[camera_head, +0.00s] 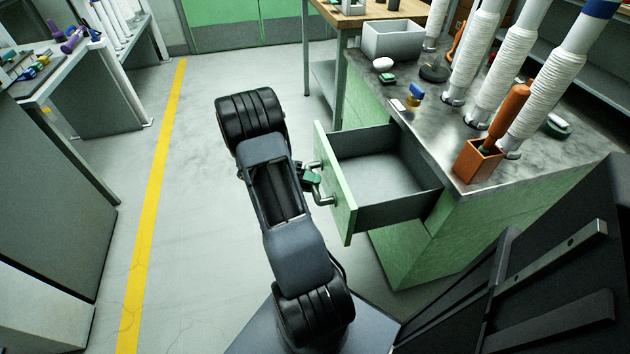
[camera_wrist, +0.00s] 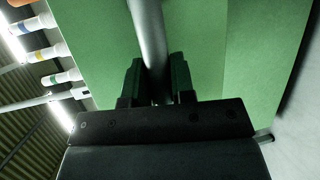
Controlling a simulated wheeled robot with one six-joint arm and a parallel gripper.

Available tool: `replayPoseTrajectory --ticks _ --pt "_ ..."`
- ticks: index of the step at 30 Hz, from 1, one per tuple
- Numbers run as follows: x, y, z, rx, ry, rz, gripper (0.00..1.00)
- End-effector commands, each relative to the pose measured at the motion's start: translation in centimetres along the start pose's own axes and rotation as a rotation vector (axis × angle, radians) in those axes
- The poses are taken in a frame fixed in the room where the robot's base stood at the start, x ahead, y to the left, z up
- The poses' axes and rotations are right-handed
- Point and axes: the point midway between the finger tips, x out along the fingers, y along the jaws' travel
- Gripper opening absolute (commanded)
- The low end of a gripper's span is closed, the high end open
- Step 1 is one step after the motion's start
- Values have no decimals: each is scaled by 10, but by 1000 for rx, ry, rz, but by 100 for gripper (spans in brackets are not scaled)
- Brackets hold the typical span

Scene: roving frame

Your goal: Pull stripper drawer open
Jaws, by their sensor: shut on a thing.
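The stripper drawer (camera_head: 343,190) has a green front and a grey, empty-looking inside. It stands well out from the green cabinet (camera_head: 430,230) under the metal worktop. Its bar handle (camera_head: 325,199) is on the front's outer face, partly hidden by my gripper and arm. My gripper (camera_head: 312,178) is at the handle, left of the drawer front. In the wrist view my gripper (camera_wrist: 157,82) has its two dark fingers on either side of the grey handle bar (camera_wrist: 148,35), shut on it. The green drawer front (camera_wrist: 205,50) fills the view behind.
The worktop (camera_head: 440,135) holds a grey bin (camera_head: 393,40), white wrapped columns (camera_head: 475,70) and an orange holder (camera_head: 478,160) with an orange-handled tool. A yellow floor line (camera_head: 155,200) runs at left, with benches beyond. The floor left of my arm is clear.

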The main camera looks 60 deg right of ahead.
Motion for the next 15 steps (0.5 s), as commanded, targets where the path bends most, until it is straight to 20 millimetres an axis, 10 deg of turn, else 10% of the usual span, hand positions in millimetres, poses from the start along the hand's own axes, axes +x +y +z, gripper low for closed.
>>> replayPoseTrajectory --ticks 12,13,15 --pt "-2 0 1 2 -3 -1 0" --pt "-2 0 1 2 -3 -1 26" --pt "-2 0 1 1 -3 -1 33"
